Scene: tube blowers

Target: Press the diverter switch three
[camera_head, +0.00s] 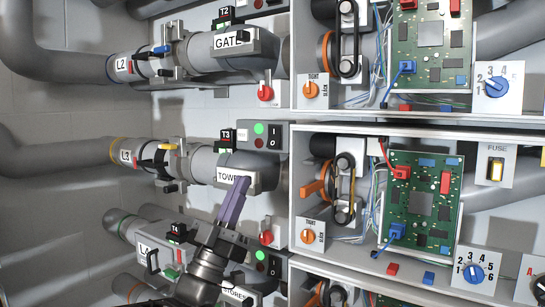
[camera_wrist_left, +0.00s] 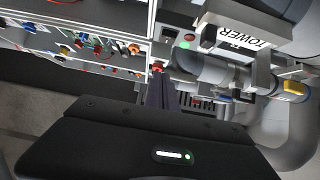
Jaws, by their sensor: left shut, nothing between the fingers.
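Tube line three, marked L3 (camera_head: 126,157), runs across the middle of the head view to a pipe with a TOWER plate (camera_head: 231,177). A small black unit marked T3 (camera_head: 227,136) sits above that pipe. Next to it is a grey panel (camera_head: 262,135) with a green light and a black I/O rocker switch. Which part is the diverter switch I cannot tell for sure. My left gripper (camera_head: 241,181) is shut and empty, its purple-grey fingers pointing up in front of the TOWER pipe, partly covering the plate. Its fingers also show in the wrist view (camera_wrist_left: 160,90). My right gripper is out of view.
Line two with a GATE plate (camera_head: 231,41) runs above, and a lower line with a T4 unit (camera_head: 176,231) lies close to my left arm. A shelf cabinet with green circuit boards (camera_head: 421,205) and dials stands to the right. A red knob (camera_head: 267,238) is close to my gripper.

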